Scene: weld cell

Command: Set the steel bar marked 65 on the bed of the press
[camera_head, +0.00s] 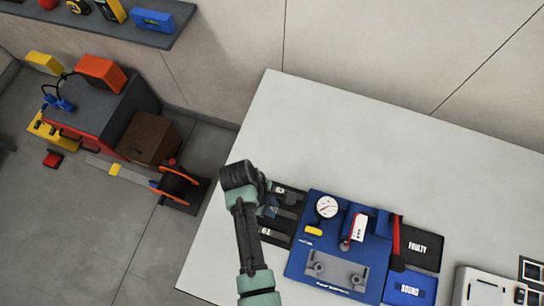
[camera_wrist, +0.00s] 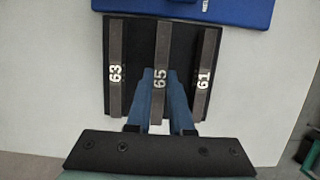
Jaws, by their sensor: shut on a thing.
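The steel bar marked 65 (camera_wrist: 162,45) lies in the middle of a black tray (camera_wrist: 138,50), between the bar marked 63 (camera_wrist: 116,72) and the bar marked 61 (camera_wrist: 204,72). My gripper (camera_wrist: 161,80) has its blue fingers on both sides of bar 65 and is shut on it. The bar still appears level with its neighbours in the tray. In the head view my gripper (camera_head: 271,208) covers part of the tray. The blue press (camera_head: 300,262) stands right of the tray, with a grey bed (camera_head: 337,271) at its front. The bed looks empty.
The press carries a dial gauge (camera_head: 327,207) and a red lever (camera_head: 396,236). Right of it are a black FAULTY tray (camera_head: 425,260) and a blue SOUND tray (camera_head: 408,289). A pale device (camera_head: 484,288) stands farther right. The back of the table (camera_head: 350,135) is clear.

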